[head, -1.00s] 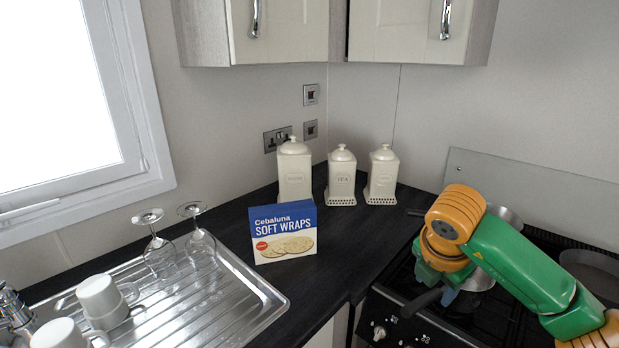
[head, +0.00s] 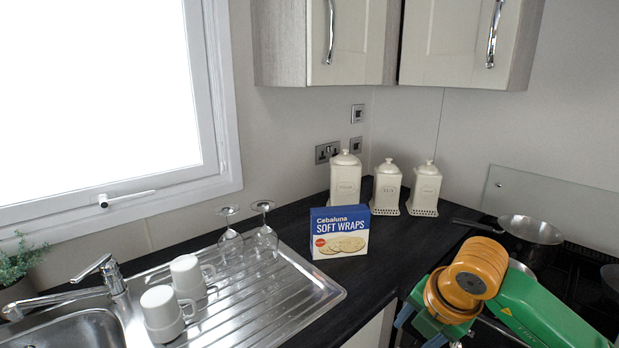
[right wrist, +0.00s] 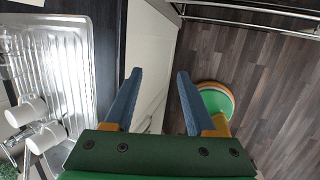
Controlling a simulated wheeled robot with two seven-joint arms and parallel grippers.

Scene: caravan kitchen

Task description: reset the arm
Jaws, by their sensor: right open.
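My right arm (head: 540,308), green and orange, comes in from the lower right in the head view, in front of the stove. Its wrist bends down at the front edge of the worktop, and its gripper is mostly cut off by the bottom of the picture. In the right wrist view my right gripper (right wrist: 159,74) has its two blue fingers wide apart, with nothing between them. Below it are the cabinet front and the floor. My left gripper is not in view.
A saucepan (head: 530,230) stands at the back of the stove. A soft wraps box (head: 339,232) and three cream canisters (head: 387,190) stand on the dark worktop. Upturned glasses (head: 264,238) and white mugs (head: 162,310) stand on the steel drainer (head: 312,280). Dark wood floor (right wrist: 270,90) is largely open.

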